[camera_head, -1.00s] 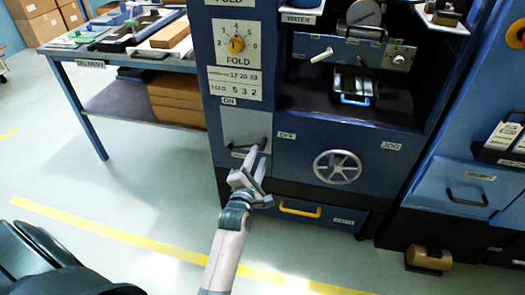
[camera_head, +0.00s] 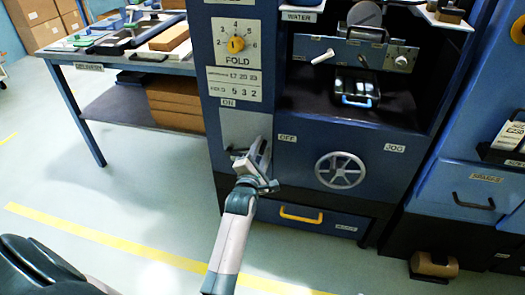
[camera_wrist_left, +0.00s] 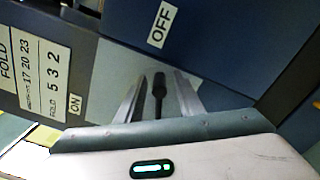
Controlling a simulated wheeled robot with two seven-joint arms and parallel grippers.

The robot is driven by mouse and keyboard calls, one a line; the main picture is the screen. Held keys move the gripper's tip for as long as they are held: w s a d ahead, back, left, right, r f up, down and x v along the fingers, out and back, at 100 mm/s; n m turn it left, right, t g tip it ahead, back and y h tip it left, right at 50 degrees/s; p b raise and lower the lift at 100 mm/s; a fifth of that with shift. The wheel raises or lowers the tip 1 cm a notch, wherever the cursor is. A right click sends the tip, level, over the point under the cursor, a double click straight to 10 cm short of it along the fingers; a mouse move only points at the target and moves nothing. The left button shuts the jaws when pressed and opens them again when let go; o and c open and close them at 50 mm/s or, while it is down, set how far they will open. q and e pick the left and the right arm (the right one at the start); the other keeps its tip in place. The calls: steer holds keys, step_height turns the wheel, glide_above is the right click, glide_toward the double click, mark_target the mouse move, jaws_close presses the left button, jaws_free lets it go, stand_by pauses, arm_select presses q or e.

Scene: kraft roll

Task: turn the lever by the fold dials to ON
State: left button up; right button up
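The lever (camera_wrist_left: 158,92) is a black handle on a light grey plate (camera_head: 240,127) below the fold dial (camera_head: 236,44). The ON label (camera_head: 228,103) is above the plate and the OFF label (camera_head: 287,138) is to its right. In the wrist view the handle points towards the OFF label (camera_wrist_left: 160,25). My left gripper (camera_head: 256,155) is at the plate. In the wrist view its fingers (camera_wrist_left: 158,96) are apart, one on each side of the handle, with gaps visible. In the head view the gripper hides most of the lever. My right gripper is not in view.
A spoked handwheel (camera_head: 340,170) and a JOG label are right of the lever. A drawer with a yellow handle (camera_head: 301,214) is below. A delivery table (camera_head: 120,66) stands at the left. The floor in front is clear.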

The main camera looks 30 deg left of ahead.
arm_select(q)
steer(key=shift+w, duration=0.15)
jaws_close()
stand_by(0.4)
